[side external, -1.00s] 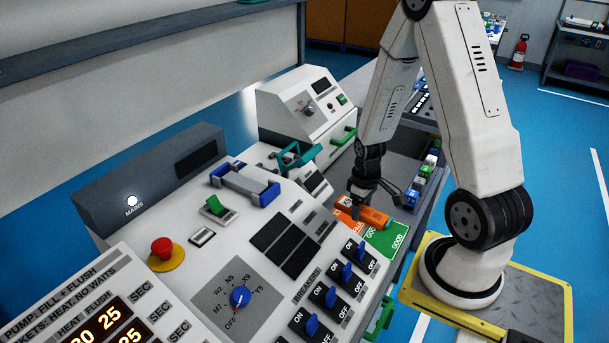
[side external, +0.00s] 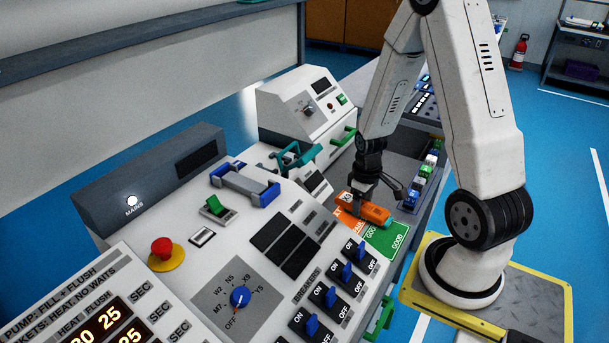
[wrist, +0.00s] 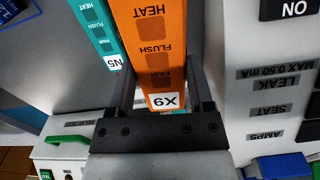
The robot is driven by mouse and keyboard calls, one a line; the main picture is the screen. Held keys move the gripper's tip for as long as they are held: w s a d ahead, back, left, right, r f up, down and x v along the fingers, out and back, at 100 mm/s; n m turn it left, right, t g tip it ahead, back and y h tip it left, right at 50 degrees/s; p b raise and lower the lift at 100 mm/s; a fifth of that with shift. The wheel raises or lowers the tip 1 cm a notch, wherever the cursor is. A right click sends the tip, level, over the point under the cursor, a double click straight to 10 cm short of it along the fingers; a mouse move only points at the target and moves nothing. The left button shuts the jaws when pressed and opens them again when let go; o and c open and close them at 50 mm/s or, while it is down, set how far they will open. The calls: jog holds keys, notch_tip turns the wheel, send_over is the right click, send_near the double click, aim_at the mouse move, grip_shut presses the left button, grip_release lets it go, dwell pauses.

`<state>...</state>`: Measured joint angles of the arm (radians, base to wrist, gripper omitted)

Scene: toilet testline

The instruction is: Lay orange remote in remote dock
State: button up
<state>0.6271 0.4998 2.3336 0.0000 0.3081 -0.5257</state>
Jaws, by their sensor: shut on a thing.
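The orange remote (side external: 374,213) is held crosswise under my gripper (side external: 360,202) in the side view, just above the orange and green mats. In the wrist view, my gripper (wrist: 160,85) has one dark finger on each side of the orange remote (wrist: 160,58), which bears an X9 label. A teal remote (wrist: 97,38) labelled N5 lies beside it on the left, apart from the fingers. A small teal end (side external: 388,222) shows beneath the orange remote in the side view. I cannot make out the remote dock in either view.
The green GOOD mat (side external: 388,243) lies below the held remote. A sloped panel with blue breaker switches (side external: 346,271) stands close in front. A white tester box (side external: 310,105) with a green handle stands behind. Small coloured blocks (side external: 421,172) line the right edge.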

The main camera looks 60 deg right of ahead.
notch_tip(320, 180, up, 28)
jog(key=w+a+n, duration=0.1)
jog(key=w+a, duration=0.4)
jog(key=a, duration=0.3)
jog(key=w+a, duration=0.6)
jog(key=a, duration=0.2)
jog(key=f, duration=0.6)
jog(key=shift+s+d, duration=0.1)
jog(key=shift+s, duration=0.1)
send_over(246, 182)
notch_tip(246, 182, down, 9)
jog(key=shift+s+r, duration=0.15)
jog(key=shift+w+f, duration=0.2)
jog(key=shift+f, duration=0.05)
